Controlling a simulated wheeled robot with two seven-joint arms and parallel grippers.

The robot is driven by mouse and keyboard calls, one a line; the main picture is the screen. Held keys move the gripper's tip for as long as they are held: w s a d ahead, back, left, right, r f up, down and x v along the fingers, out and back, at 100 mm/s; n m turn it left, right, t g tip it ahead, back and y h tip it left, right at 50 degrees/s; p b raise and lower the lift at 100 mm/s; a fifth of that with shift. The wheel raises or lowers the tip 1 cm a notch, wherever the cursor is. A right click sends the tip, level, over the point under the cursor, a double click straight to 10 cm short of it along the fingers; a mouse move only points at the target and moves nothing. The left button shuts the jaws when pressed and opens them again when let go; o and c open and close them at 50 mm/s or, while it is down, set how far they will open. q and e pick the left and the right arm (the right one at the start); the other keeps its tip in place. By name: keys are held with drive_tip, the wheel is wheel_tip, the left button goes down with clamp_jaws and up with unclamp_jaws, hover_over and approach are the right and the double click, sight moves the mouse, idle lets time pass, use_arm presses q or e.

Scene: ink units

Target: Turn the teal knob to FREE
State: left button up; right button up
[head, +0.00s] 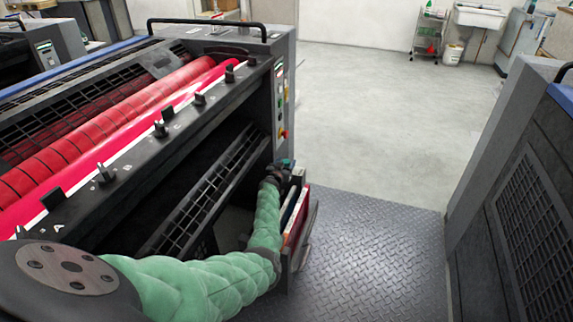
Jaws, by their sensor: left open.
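A small patch of teal, which looks like the teal knob (287,162), shows at the lower end of the press's side panel. My left arm in its green padded sleeve reaches up from the bottom left. My left gripper (278,171) is a small dark shape right at the teal patch. It is open, and it hides part of the knob. I cannot tell whether its fingers touch the knob or stand around it. The knob's pointer and the FREE mark are too small or hidden to read. My right gripper is not in view.
The ink unit with red rollers (120,125) and a row of black knobs fills the left. A panel with buttons (282,110) is above the teal knob. Thin upright panels (297,222) stand beside my forearm. The tread-plate floor (370,255) is clear; another machine (515,200) stands right.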

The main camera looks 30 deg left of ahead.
use_arm(q)
drive_tip(key=shift+w, duration=0.45)
drive_tip(key=c, duration=1)
drive_tip(key=shift+w+a+r+m+h+p, duration=0.15)
drive_tip(key=shift+r+m+h+p, duration=0.25)
drive_tip(key=shift+h, duration=0.2)
drive_tip(key=shift+f+m+h, duration=0.15)
drive_tip(key=shift+m+h, duration=0.25)
drive_tip(key=shift+h, duration=0.2)
drive_tip(key=shift+f+m+h, duration=0.1)
drive_tip(key=shift+m+h, duration=0.4)
drive_tip(key=shift+h, duration=0.3)
drive_tip(key=shift+d+m+h+b, duration=0.25)
drive_tip(key=shift+m+h, duration=0.65)
drive_tip(key=shift+h, duration=0.5)
